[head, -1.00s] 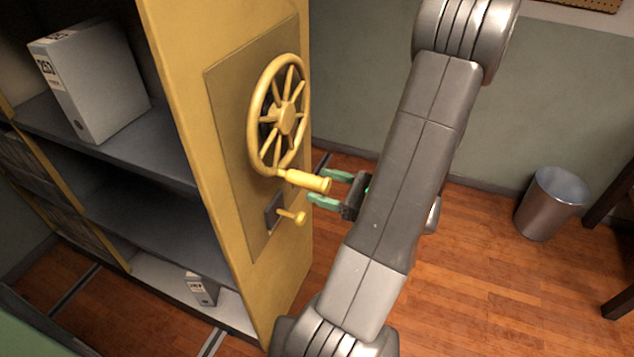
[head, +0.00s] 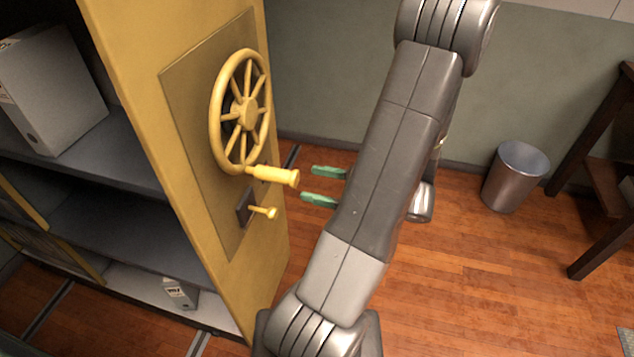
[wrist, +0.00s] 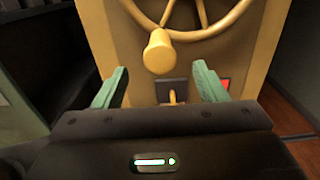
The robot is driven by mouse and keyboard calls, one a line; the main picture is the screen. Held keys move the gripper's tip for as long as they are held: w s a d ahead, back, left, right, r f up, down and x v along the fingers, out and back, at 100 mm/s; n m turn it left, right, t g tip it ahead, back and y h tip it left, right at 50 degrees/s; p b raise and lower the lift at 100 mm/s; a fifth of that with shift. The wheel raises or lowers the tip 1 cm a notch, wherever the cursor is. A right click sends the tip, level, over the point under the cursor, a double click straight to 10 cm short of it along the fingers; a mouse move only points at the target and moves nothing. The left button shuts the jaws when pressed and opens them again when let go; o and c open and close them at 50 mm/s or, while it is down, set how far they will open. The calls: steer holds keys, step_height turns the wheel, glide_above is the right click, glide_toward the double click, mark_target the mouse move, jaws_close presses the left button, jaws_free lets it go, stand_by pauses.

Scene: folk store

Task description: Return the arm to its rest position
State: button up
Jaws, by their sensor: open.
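My gripper (head: 321,186) is open and empty, with its two green fingers apart. In the head view it stands a short gap to the right of the yellow crank handle (head: 274,176) on the shelf's end panel. In the wrist view, the handle's end (wrist: 159,52) shows ahead, above and between the fingertips of my gripper (wrist: 160,88). My grey arm stretches across the middle of the head view and hides the back of the gripper.
A yellow handwheel (head: 241,112) and a small lever (head: 263,212) stick out of the yellow shelf unit (head: 130,62). A metal bin (head: 515,177) and dark wooden furniture (head: 603,187) stand to the right. Wooden floor (head: 470,275) between is clear.

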mark_target(281, 176)
steer(key=shift+b+x, duration=0.55)
steer(key=shift+x, duration=3.85)
